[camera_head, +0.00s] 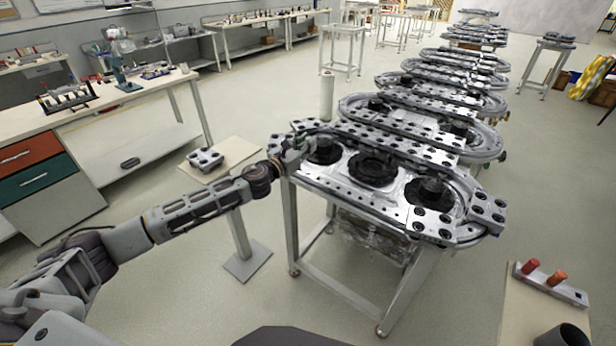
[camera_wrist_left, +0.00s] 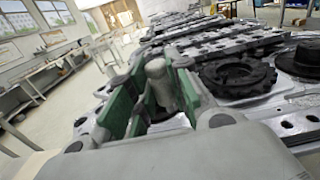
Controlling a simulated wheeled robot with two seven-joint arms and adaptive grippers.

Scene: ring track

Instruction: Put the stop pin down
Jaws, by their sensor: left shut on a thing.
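My left gripper (camera_head: 296,147) is at the near left end of the ring track (camera_head: 335,181), close to its top surface. In the left wrist view its green-padded fingers (camera_wrist_left: 157,72) are shut on the stop pin (camera_wrist_left: 160,86), a pale grey cylinder with a rounded top. The pin stands roughly upright between the pads. Its lower end is hidden by the gripper, so I cannot tell whether it touches the track. In the head view the gripper hides the pin. My right gripper is not in view.
Black toothed wheels (camera_head: 373,168) sit on the track beside the gripper. A small stand (camera_head: 226,154) with a metal block (camera_head: 205,158) is at the left. A holder (camera_head: 572,293) with two red-orange pegs is at the lower right.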

